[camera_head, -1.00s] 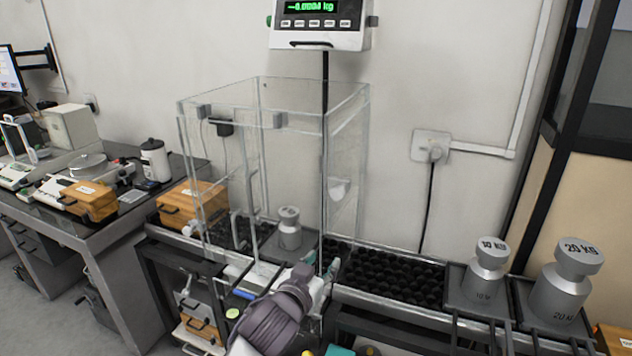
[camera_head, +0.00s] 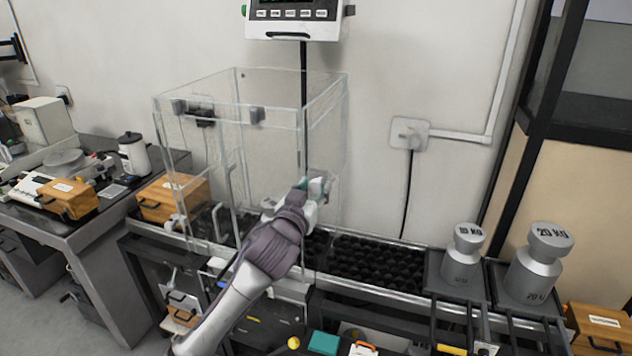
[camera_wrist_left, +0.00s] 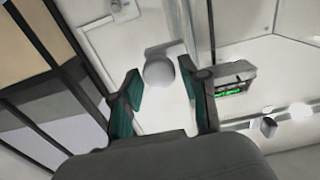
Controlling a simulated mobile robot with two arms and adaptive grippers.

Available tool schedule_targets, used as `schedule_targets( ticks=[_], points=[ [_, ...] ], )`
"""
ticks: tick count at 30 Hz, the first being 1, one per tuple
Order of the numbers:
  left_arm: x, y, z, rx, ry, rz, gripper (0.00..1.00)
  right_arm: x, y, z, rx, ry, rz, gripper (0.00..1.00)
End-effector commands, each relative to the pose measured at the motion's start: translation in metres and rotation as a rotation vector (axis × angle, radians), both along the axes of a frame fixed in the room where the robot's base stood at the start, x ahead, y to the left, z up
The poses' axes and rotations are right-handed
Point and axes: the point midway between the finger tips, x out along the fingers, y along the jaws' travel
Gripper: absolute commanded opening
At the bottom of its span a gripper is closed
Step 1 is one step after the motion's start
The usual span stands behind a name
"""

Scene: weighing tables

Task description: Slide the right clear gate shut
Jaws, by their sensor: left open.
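The clear box (camera_head: 226,104) stands on the bench, and its right clear gate (camera_head: 334,125) is the see-through right side. The glass makes it hard to tell how far the gate is open. My left gripper (camera_head: 317,186) is beside the right part of the box, raised above the bench. In the left wrist view the gripper (camera_wrist_left: 167,100) has its teal-padded fingers apart. A pale rounded knob (camera_wrist_left: 160,71) shows between and beyond the fingertips, not clearly touched. My left arm hides part of the box's inside. My right gripper is not in view.
Two metal weights, 10 KG (camera_head: 464,254) and 20 KG (camera_head: 536,264), stand to the right. A wall socket (camera_head: 409,134) with a cable is behind. The dark studded bed (camera_head: 378,262) lies between the box and weights. The readout unit (camera_head: 298,18) hangs above.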

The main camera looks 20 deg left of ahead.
Motion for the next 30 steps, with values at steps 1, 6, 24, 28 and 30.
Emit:
schedule_targets(
  ticks=[1,6,24,28,30],
  points=[
    [0.006,0.000,0.001,0.001,0.001,0.000,0.45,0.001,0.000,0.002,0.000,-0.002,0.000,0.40],
    [0.015,-0.001,-0.001,0.001,0.001,-0.001,0.45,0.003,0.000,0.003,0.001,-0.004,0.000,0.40],
    [0.016,-0.001,-0.001,0.000,0.001,-0.001,0.00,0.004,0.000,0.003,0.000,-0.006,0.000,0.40],
    [0.016,-0.001,-0.001,0.000,0.001,-0.001,0.00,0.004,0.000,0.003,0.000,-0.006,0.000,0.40],
    [0.016,0.000,-0.002,0.001,0.001,-0.001,0.00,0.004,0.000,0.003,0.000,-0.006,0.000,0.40]
  ],
)
